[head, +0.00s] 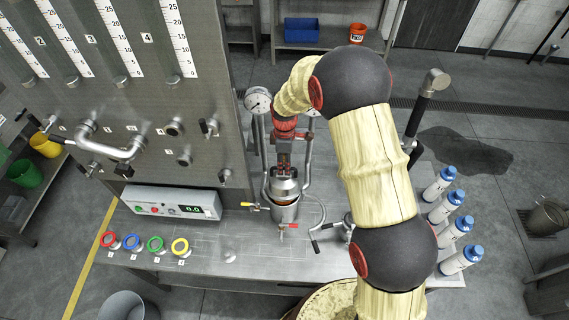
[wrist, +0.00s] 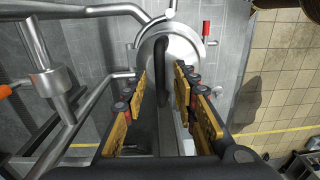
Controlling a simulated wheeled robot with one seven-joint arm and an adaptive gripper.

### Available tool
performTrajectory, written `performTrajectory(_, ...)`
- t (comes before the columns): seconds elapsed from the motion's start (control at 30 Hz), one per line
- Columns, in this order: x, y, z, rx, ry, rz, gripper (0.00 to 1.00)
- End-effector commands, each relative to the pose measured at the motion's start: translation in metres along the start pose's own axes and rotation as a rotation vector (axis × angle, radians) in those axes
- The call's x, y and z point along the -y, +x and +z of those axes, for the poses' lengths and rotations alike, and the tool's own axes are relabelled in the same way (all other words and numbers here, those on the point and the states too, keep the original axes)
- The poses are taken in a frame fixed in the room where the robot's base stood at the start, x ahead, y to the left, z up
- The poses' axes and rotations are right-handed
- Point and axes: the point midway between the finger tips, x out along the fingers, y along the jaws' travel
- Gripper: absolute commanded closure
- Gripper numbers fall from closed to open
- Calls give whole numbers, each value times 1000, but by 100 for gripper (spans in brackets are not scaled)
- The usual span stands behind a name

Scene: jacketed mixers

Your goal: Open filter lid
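The filter (head: 285,212) stands on the metal bench between curved pipes in the head view, with its steel lid (head: 286,187) on top. In the wrist view the round lid (wrist: 184,48) faces me, with a dark upright handle (wrist: 162,66) across it. My gripper (head: 284,168) is above the lid, pointing down. In the wrist view the yellow-padded fingers of my gripper (wrist: 161,88) are apart, one on each side of the handle line. I see no contact with the handle. The far side of the filter is hidden.
Steel pipes (wrist: 60,92) run close on the left in the wrist view. A pressure gauge (head: 258,99) stands beside my arm. White bottles (head: 460,260) line the bench's right side. Coloured rings (head: 155,244) and a control box (head: 170,203) are on the left.

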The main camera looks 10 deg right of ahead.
Motion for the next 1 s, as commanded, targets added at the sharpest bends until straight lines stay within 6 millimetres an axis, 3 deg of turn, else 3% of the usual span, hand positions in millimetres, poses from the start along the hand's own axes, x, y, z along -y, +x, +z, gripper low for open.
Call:
performTrajectory(0.17, 0, 0, 0, 0, 0, -1, 72)
performTrajectory(0.67, 0, 0, 0, 0, 0, -1, 100)
performTrajectory(1.0, 0, 0, 0, 0, 0, -1, 100)
